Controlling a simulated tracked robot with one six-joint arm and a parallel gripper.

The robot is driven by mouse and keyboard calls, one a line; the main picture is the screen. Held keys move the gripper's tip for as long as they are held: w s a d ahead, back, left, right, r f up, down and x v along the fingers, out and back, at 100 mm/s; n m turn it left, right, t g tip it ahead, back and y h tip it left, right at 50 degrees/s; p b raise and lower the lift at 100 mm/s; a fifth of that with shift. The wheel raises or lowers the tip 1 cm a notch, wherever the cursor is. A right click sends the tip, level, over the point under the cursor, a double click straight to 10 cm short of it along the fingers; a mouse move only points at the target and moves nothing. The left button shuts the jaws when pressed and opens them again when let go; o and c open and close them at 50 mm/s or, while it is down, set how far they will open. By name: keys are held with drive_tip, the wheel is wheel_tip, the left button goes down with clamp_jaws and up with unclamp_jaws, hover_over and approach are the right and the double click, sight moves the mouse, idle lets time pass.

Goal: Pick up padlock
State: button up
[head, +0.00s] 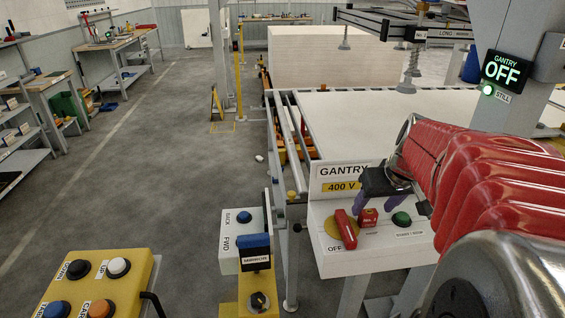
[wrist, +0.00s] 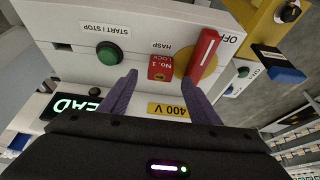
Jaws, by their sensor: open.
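The padlock (head: 368,217) is a small red block on the sloped white face of the gantry control panel (head: 335,262). It sits beside the red switch handle (head: 346,229) on its yellow disc. In the wrist view the padlock (wrist: 160,68) is marked "No. 1 LOCK", under the word HASP. My gripper (head: 379,204) has dark purple fingers and is open and empty, just above the panel. In the wrist view its fingertips (wrist: 160,77) stand apart on either side of the padlock, and I cannot tell whether they touch it. Any shackle is hidden.
A green start/stop button (head: 401,219) is right of the padlock. A FWD/BACK switch box (head: 242,250) and a yellow button box (head: 97,285) stand to the left. The gantry sign (head: 502,70) reads OFF.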

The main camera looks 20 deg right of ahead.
sight(370, 212)
drive_tip(key=shift+x, duration=2.3)
drive_tip(key=c, duration=1.2)
